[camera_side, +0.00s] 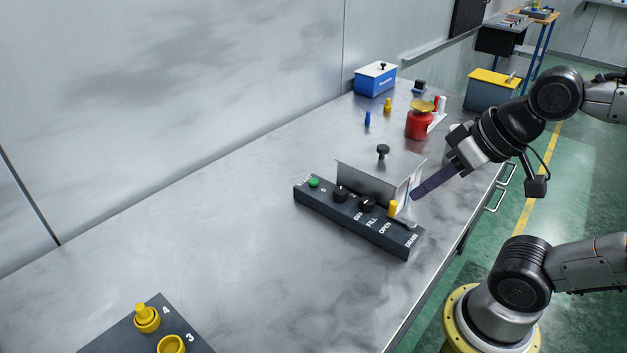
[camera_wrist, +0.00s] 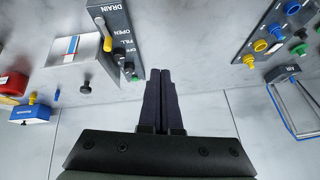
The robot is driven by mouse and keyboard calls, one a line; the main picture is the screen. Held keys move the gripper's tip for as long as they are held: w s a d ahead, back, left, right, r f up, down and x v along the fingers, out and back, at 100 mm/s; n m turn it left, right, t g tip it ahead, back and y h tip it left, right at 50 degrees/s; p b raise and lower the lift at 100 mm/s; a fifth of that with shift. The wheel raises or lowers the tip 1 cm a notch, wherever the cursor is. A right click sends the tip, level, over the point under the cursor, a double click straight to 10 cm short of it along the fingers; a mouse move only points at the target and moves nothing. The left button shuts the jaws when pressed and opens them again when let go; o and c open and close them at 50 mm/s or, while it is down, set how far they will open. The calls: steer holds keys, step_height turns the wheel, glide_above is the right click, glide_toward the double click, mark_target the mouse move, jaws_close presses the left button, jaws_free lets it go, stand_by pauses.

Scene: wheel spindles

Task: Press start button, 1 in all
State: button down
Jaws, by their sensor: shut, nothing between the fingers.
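The green start button (camera_side: 314,183) sits at the far left end of a dark control panel (camera_side: 405,238) in the side view. In the wrist view a green button (camera_wrist: 135,77) shows at the panel's near end, just left of the fingers. My gripper (camera_side: 414,194) is shut and empty, its long dark fingers pointing down and left. In the side view its tips appear by the right end of the metal housing, well right of the button; their height is unclear. The shut fingertips also show in the wrist view (camera_wrist: 165,71).
Black knobs (camera_side: 340,193) and a yellow lever (camera_side: 393,208) stand on the panel beside the button. A metal housing (camera_side: 375,180) with a black knob on top rises behind it. A blue box (camera_side: 376,79) and red can (camera_side: 419,123) stand farther back.

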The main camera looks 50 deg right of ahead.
steer(key=w+a+r+m+t+y, duration=0.1)
steer(key=w+a+r+m, duration=0.15)
steer(key=w, duration=0.25)
steer(key=w+a+r+m+t+y, duration=0.1)
steer(key=w+r+m, duration=0.2)
steer(key=w+m, duration=0.1)
steer(key=m+h, duration=0.1)
steer(key=m, duration=1.5)
glide_above(318, 181)
step_height(318, 181, down, 12)
steer(key=shift+r, duration=0.15)
steer(key=shift+f, duration=4.4)
steer(key=shift+f, duration=0.4)
